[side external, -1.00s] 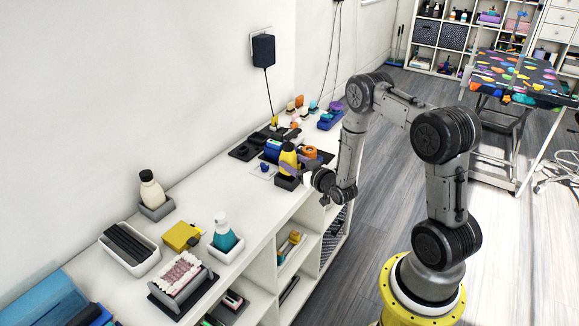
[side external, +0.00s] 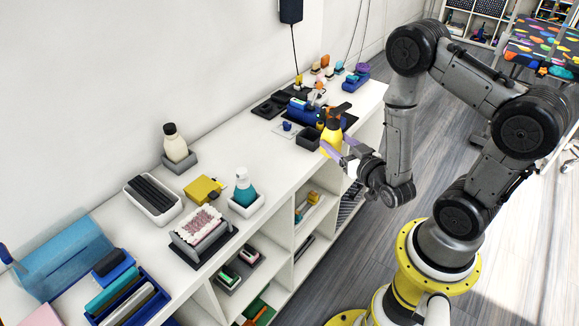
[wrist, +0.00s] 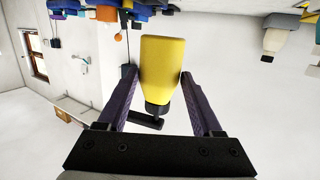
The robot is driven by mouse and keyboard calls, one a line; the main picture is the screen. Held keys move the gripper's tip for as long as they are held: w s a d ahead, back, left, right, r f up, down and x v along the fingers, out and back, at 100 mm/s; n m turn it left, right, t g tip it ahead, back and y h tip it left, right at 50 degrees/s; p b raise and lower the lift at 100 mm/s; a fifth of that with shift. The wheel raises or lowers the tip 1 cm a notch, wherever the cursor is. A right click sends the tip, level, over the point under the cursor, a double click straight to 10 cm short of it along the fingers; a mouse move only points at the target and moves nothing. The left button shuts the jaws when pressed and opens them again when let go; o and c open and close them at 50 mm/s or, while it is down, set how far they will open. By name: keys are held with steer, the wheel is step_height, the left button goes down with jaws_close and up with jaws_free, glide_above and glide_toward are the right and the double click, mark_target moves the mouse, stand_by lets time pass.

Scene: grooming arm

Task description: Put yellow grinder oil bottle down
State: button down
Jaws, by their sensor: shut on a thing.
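The yellow grinder oil bottle (side external: 332,136) has a black top with a side spout and is roughly upright in the side view. My gripper (side external: 338,152) has purple fingers and is shut on it near the front edge of the white counter. In the wrist view, the yellow bottle (wrist: 161,62) sits between the two purple fingers of my gripper (wrist: 159,85), its black top toward the palm. A small black square holder (side external: 308,139) stands just left of the bottle and looks empty. The bottle's underside is hidden in the side view.
A blue item (side external: 303,115) and black mats lie behind the holder. A teal bottle (side external: 244,190), a yellow box (side external: 204,189) and a cream bottle (side external: 175,146) stand further left. The counter (side external: 262,152) is clear between them and the black holder.

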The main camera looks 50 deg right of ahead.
mark_target(337, 148)
steer(key=s+a+r+n+t+y, duration=0.1)
steer(key=s+a+r+y, duration=0.15)
steer(key=a, duration=0.25)
steer(key=shift+n, duration=0.3)
steer(key=w+d+f, duration=0.1)
steer(key=w+f, duration=0.2)
steer(key=w, duration=0.1)
steer(key=w+f, duration=0.3)
steer(key=w, duration=0.2)
steer(key=w+d+f, duration=0.1)
steer(key=w+f, duration=0.2)
steer(key=w, duration=0.2)
steer(key=shift+d+f, duration=0.2)
steer(key=shift+d, duration=0.15)
steer(key=shift+w+f, duration=0.1)
steer(key=shift+f, duration=1.5)
steer(key=shift+f, duration=0.2)
steer(key=shift+c, duration=0.2)
jaws_free()
steer(key=shift+r, duration=0.15)
